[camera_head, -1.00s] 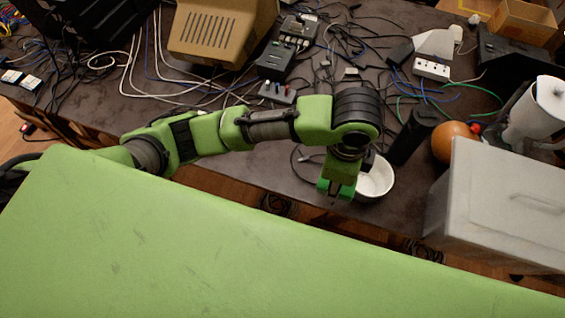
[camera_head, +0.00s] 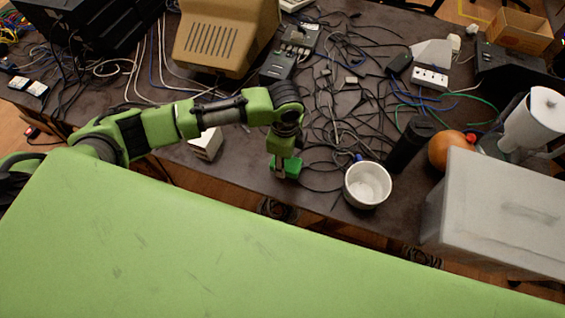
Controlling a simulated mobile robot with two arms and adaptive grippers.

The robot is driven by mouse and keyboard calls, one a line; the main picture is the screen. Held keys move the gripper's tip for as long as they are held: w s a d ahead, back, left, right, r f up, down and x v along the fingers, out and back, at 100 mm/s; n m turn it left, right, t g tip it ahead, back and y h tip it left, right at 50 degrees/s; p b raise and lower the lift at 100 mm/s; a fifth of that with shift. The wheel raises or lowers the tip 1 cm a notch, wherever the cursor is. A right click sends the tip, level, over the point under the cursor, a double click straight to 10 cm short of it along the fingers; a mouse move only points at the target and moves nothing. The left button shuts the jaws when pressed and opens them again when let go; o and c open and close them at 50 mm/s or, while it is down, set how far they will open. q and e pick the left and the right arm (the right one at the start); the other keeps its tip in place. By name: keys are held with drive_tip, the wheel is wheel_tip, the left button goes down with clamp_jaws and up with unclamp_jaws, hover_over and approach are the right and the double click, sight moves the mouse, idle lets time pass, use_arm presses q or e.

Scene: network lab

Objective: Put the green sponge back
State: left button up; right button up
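The green sponge (camera_head: 293,168) is a small saturated-green block near the table's front edge, left of a white bowl (camera_head: 367,186). My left gripper (camera_head: 280,172) points down at the sponge and appears shut on it. The arm and wrist hide part of the grip. I cannot tell whether the sponge touches the table or hangs just above it. My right gripper is not in view.
Tangled black cables (camera_head: 335,115) cover the table behind the sponge. A black cylinder (camera_head: 408,145), an orange ball (camera_head: 448,150) and a grey box (camera_head: 500,215) stand to the right. A small white box (camera_head: 207,143) lies left, beside my forearm.

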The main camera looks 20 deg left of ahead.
use_arm(q)
drive_tip(key=shift+w+a+f, duration=0.15)
drive_tip(key=shift+a+f, duration=0.15)
wheel_tip(320, 180, down, 4)
drive_tip(key=shift+w+a+r, duration=0.1)
drive_tip(key=shift+a+r, duration=0.05)
drive_tip(key=shift+r, duration=0.1)
drive_tip(key=o, duration=1)
drive_tip(key=shift+r, duration=0.1)
wheel_tip(320, 180, up, 12)
drive_tip(key=shift+f+b, duration=0.1)
drive_tip(key=shift+b, duration=0.25)
